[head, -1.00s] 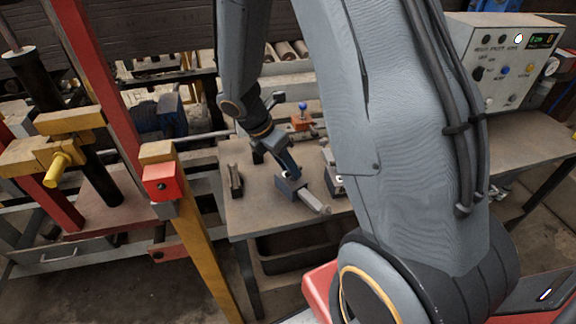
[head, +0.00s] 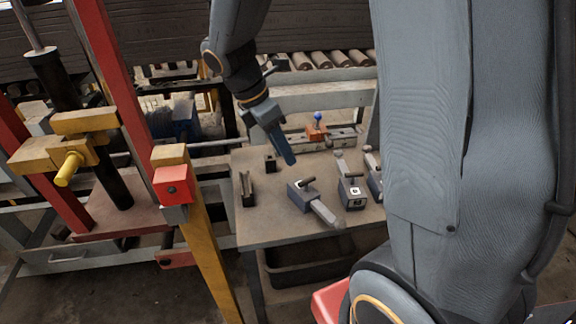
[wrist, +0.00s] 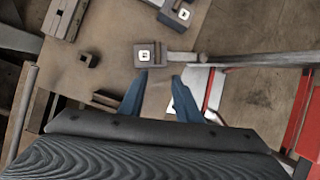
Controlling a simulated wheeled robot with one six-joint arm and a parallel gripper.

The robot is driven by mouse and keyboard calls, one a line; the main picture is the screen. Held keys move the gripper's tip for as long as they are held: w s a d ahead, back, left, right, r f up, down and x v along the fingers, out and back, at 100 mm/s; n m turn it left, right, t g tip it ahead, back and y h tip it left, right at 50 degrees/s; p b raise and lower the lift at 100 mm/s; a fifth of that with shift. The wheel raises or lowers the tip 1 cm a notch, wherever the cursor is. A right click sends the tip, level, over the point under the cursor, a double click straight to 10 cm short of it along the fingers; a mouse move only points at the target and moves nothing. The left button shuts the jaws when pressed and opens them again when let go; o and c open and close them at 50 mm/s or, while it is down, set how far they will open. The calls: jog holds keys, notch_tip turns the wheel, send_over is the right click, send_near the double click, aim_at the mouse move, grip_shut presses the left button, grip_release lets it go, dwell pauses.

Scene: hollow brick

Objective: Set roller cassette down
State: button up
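The roller cassette (head: 299,197) is a dark grey block with a black handle and a pale bar sticking out. It lies on the small grey table (head: 265,222), its bar end close to the front edge. My gripper (head: 290,162) is above and behind it, apart from it and empty. In the wrist view, the two blue fingers of my gripper (wrist: 160,76) are spread, with nothing between them. The block of the roller cassette (wrist: 147,54), with a white marker, shows just beyond the fingertips.
Similar marked blocks (head: 352,193) stand to the right. A slotted black holder (head: 247,188) and a small dark block (head: 270,163) are on the left. An orange piece with a blue knob (head: 317,131) stands at the back. A yellow post (head: 195,235) rises in front left.

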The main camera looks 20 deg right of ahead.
jog(key=s+a+f+m+t+y, duration=0.1)
jog(key=s+m, duration=0.3)
jog(key=m, duration=0.5)
jog(key=s+f+m+t+y, duration=0.1)
jog(key=s+m+y, duration=0.2)
jog(key=m, duration=0.6)
jog(key=shift+s+a+f+m, duration=0.3)
jog(key=shift+s+a+m, duration=0.1)
jog(key=shift+s, duration=0.2)
jog(key=shift+f, duration=0.1)
